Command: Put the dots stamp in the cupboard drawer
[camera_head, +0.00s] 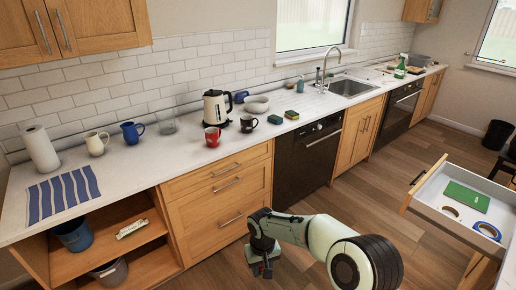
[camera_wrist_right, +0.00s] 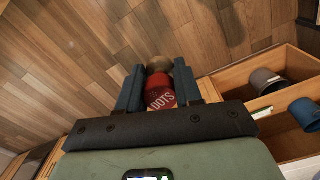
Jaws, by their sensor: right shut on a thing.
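My right gripper (camera_head: 262,270) is low in front of the wooden lower cabinets in the head view, with its arm coming in from the lower right. In the right wrist view the gripper (camera_wrist_right: 158,88) is shut on the dots stamp (camera_wrist_right: 160,97), a red piece with "DOTS" in white letters and a brownish rounded end. The stamp is held clear above the wooden floor. An open drawer (camera_head: 438,206), white inside with a wooden front, is at the right of the head view. My left gripper is in neither view.
The drawer holds a green flat item (camera_head: 466,197), a brown tape roll (camera_head: 451,212) and a blue roll (camera_head: 487,231). Open shelves (camera_head: 130,252) with pots stand at left. Mugs and a kettle (camera_head: 215,107) stand on the counter. The floor (camera_head: 350,205) between cabinets and drawer is clear.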

